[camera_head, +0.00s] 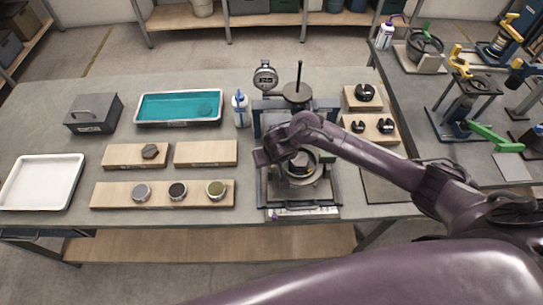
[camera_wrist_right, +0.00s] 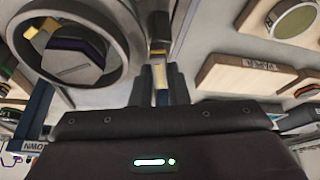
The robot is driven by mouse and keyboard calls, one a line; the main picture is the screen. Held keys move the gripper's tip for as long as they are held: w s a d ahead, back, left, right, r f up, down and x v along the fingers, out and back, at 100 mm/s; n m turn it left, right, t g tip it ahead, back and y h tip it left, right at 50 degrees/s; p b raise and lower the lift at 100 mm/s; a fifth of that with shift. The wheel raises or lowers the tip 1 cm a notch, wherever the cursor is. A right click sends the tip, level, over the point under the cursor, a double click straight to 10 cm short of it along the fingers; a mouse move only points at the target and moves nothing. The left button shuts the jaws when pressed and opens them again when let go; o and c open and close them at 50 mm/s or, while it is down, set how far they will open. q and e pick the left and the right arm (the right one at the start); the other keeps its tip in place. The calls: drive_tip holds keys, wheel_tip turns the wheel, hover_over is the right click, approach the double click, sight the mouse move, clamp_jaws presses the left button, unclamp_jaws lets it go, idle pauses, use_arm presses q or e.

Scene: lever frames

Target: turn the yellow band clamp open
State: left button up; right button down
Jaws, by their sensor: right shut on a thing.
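The frame (camera_head: 325,201) stands at the front middle of the bench, with a round metal part (camera_head: 300,170) under my right arm. My right gripper (camera_head: 272,156) reaches over it from the right. In the right wrist view, its fingers (camera_wrist_right: 160,88) are shut on a narrow yellow piece, seemingly the band clamp's lever (camera_wrist_right: 158,72). It sits beside a large dark ring (camera_wrist_right: 122,45); how far the clamp is turned cannot be told. My wrist hides the clamp in the head view. My left gripper is not in view.
Wooden boards with round parts (camera_head: 162,195) lie to the left. A teal tray (camera_head: 137,108), white tray (camera_head: 10,200), blue-capped bottle (camera_head: 240,110) and dial gauge (camera_head: 265,75) are around. A second bench (camera_head: 415,105) at right holds several frames with yellow and green levers.

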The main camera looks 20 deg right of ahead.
drive_tip(key=shift+a+m+h, duration=0.1)
drive_tip(key=shift+m+h, duration=0.5)
drive_tip(key=shift+m, duration=1)
drive_tip(key=c, duration=1.4)
unclamp_jaws()
